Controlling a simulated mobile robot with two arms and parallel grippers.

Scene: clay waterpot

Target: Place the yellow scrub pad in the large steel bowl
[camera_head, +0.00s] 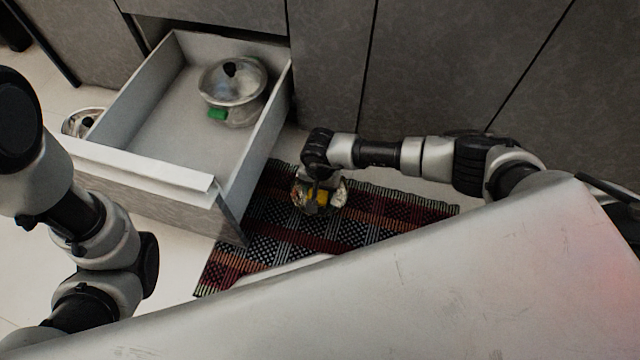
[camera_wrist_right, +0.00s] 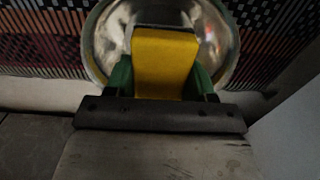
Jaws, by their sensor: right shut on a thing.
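The yellow scrub pad (camera_wrist_right: 165,62) is between the green fingers of my right gripper (camera_wrist_right: 162,78), which is shut on it. In the head view the pad (camera_head: 322,197) shows as a small yellow patch under my right gripper (camera_head: 318,190). A round steel bowl (camera_wrist_right: 104,38) lies behind the pad in the right wrist view, and its shiny rim (camera_head: 340,196) shows around the gripper in the head view. The pad is over the bowl; I cannot tell whether it touches it. My left arm is at the left, but its gripper is not in view.
The bowl is on a patterned woven rug (camera_head: 375,213). Another steel vessel (camera_head: 80,122) stands left of the drawer. Cabinet fronts (camera_head: 420,60) close off the back.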

